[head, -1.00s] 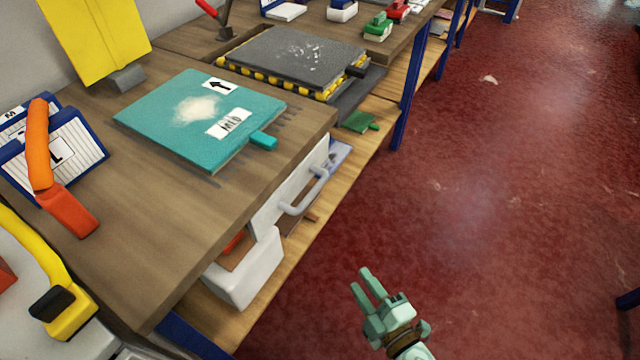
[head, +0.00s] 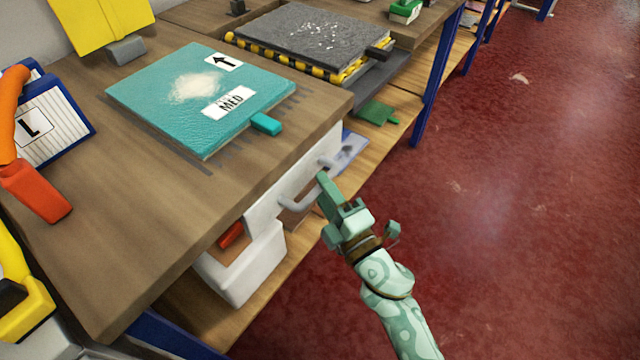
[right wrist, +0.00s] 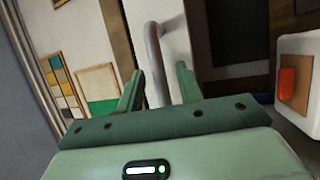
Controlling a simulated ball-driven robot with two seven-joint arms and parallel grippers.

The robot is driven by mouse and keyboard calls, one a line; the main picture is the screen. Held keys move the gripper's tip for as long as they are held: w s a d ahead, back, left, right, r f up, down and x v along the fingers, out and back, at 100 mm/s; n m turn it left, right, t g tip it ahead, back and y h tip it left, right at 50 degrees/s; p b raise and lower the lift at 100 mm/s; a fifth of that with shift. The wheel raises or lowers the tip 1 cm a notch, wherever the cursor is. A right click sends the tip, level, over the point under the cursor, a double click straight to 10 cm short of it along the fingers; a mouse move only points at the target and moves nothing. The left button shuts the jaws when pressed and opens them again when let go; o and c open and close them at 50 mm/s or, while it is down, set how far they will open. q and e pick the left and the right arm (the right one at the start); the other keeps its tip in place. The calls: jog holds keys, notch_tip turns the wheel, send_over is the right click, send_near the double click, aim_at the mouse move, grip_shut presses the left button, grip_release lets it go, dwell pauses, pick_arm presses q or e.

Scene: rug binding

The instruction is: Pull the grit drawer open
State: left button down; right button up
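The grit drawer has a white front (head: 265,207) under the bench top, with a grey bar handle (head: 291,206). The drawer looks shut. My right gripper (head: 326,182) is at the handle and hides part of it. In the right wrist view the handle (right wrist: 154,60) runs between the two spread fingers of the gripper (right wrist: 158,88), with gaps on both sides. The right gripper is open and holds nothing. My left gripper is in no view.
A teal pad (head: 150,105) marked MED lies on the bench top (head: 120,210) above the drawer. A white box (head: 245,275) with a red part stands below, left of the handle. A blue bench leg (head: 432,95) stands farther back. The red floor (head: 520,200) at right is clear.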

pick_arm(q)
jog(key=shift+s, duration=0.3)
pick_arm(e)
jog(key=shift+x, duration=0.8)
